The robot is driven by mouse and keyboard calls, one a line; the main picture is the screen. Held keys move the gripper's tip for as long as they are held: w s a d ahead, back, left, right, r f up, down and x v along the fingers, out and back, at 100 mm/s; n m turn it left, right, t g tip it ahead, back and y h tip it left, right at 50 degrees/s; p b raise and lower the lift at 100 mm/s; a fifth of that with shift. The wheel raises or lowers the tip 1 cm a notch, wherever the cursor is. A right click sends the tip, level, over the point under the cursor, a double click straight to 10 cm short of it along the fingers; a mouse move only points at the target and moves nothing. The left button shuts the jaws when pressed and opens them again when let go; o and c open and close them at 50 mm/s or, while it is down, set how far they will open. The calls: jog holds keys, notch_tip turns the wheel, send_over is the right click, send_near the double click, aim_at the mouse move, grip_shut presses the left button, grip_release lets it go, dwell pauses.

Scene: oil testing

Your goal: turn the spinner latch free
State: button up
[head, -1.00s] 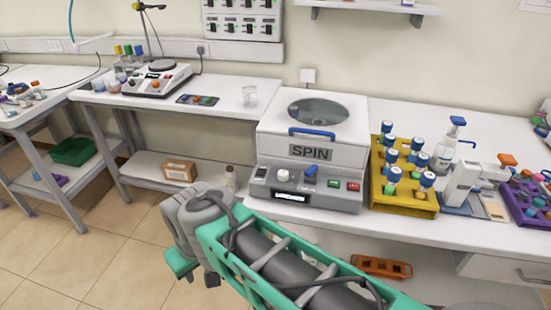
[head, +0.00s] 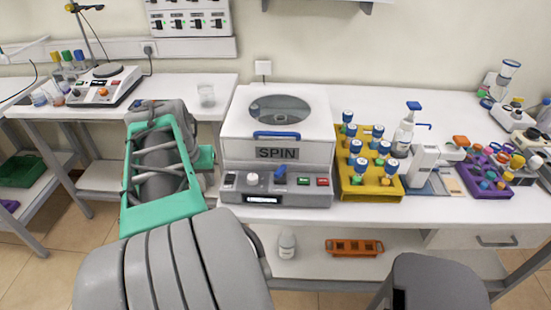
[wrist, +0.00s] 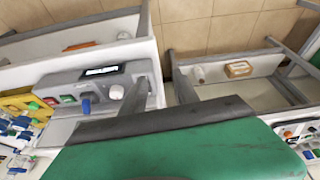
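The spinner (head: 277,130) is a white and grey machine marked SPIN, with a round clear window in its lid and a blue handle (head: 276,135) at the lid's front. Its latch appears to be the blue lever (head: 280,174) on the front panel, right of a white knob (head: 252,178). In the wrist view the panel is upside down, with the blue lever (wrist: 86,105) at left. My gripper (wrist: 161,85) shows two grey fingers apart with nothing between them, right of the knob and lever. In the head view my arm stands left of the spinner and hides the fingers.
A yellow rack (head: 370,186) of blue-capped bottles stands close right of the spinner. A glass beaker (head: 206,95) and a hot plate (head: 104,87) are on the left bench. An orange rack (head: 354,247) and a bottle (head: 287,245) sit on the shelf below.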

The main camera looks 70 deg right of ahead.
aim_at(280, 170)
jog(key=s+d+r+m+g+p, duration=0.1)
jog(key=s+d+r+m+g, duration=0.15)
jog(key=s+d+m, duration=0.75)
jog(key=s+d+f+n, duration=0.1)
jog(key=s+f, duration=0.1)
jog(key=s+d+f+n, duration=0.1)
jog(key=s+f, duration=0.1)
jog(key=s+d+f+n+p, duration=0.1)
jog(key=s+f, duration=0.1)
jog(key=s, duration=0.1)
jog(key=shift+d, duration=0.4)
jog(key=shift+d+f+h, duration=0.1)
jog(key=shift+f+h, duration=0.2)
jog(key=shift+c, duration=0.2)
grip_shut()
